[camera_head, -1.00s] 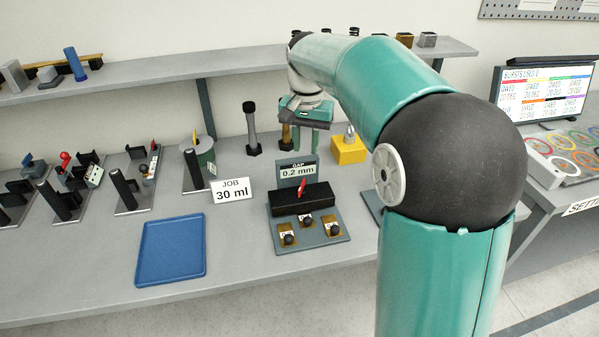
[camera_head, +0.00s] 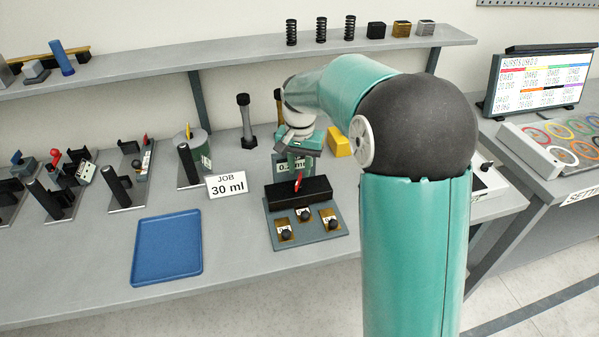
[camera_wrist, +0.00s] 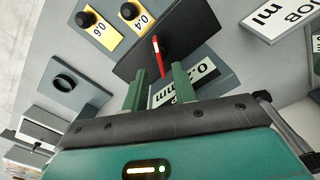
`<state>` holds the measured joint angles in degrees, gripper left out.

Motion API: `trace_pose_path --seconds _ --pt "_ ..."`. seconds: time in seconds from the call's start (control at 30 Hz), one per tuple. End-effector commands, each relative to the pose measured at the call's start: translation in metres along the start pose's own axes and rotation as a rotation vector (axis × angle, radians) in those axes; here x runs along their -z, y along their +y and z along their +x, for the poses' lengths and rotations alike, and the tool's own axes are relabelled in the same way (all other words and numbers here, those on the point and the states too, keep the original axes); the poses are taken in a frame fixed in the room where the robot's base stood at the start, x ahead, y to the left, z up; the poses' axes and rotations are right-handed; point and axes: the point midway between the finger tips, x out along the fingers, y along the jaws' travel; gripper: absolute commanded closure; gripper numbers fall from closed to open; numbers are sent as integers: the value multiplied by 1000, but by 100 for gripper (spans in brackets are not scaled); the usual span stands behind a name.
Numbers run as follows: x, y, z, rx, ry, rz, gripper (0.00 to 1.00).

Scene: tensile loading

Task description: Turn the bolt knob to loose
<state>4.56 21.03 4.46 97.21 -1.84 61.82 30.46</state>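No part is labelled as the bolt knob, so I cannot tell which it is. My gripper (camera_head: 297,167) is open, pointing down over the gap unit (camera_head: 342,240). In the wrist view my gripper's fingers (camera_wrist: 159,78) are apart, with the gap label (camera_wrist: 188,80) beyond them and nothing held. A red lever (camera_head: 298,181) stands at the black block (camera_head: 315,190), just past the fingertips; it also shows in the wrist view (camera_wrist: 157,55). Small black knobs (camera_head: 285,234) sit on gold plates at the unit's front; two show in the wrist view (camera_wrist: 128,11).
A blue tray (camera_head: 167,248) and a JOB 30 ml sign (camera_head: 226,186) are to the left. A yellow block (camera_head: 338,143) stands behind my gripper. A white box with a black knob (camera_head: 487,166) is right of my arm. Several upright fixtures (camera_head: 115,185) line the left bench.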

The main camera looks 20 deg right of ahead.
Motion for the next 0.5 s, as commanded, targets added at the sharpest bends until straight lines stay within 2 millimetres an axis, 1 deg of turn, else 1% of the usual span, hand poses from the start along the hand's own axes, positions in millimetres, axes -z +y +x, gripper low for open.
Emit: trace_pose_path --seconds 0.03,0.1,0.2,0.3,0.5 --pt "0 0 9 -1 -3 0 73" --pt "1 0 18 -1 -3 0 73" --pt "1 -1 26 0 -1 0 73" --pt "2 -1 29 0 -1 0 73" --pt "2 -2 29 0 -1 0 73"
